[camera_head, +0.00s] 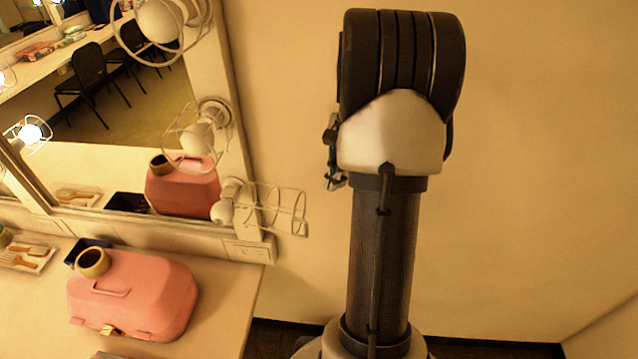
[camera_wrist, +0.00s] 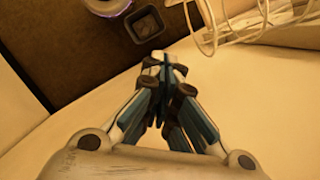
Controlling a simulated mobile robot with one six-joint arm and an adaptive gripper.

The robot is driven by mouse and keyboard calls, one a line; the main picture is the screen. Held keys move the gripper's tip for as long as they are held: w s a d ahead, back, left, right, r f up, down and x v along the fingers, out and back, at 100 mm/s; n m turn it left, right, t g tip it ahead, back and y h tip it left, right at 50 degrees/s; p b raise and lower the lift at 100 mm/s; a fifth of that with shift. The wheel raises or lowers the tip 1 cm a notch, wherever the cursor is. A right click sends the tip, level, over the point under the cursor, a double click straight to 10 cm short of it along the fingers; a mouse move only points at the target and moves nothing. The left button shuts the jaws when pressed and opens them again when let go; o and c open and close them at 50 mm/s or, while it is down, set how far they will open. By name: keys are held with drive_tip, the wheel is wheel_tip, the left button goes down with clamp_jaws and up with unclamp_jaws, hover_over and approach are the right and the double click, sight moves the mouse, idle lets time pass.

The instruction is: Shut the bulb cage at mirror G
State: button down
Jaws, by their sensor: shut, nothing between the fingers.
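In the head view, the lowest bulb cage (camera_head: 280,207) on the mirror's right frame is swung open. It sticks out to the right, and its bulb (camera_head: 222,212) is bare at its left. White cage wires also show at the upper right of the wrist view (camera_wrist: 235,25). My gripper (camera_wrist: 163,62) is shut and empty, below and left of those wires and apart from them in the picture. In the head view my arm hides most of the gripper. No letter G is legible on the mirror.
Two higher cages, a middle one (camera_head: 198,138) and a top one (camera_head: 160,25), surround their bulbs. A dark square bin (camera_wrist: 148,24) shows in the wrist view. The wall right of the mirror is bare.

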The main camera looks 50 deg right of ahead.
drive_tip(key=a+f, duration=0.6)
drive_tip(key=f, duration=0.2)
drive_tip(key=shift+w+f, duration=0.2)
drive_tip(key=shift+w, duration=0.1)
drive_tip(key=shift+a, duration=0.15)
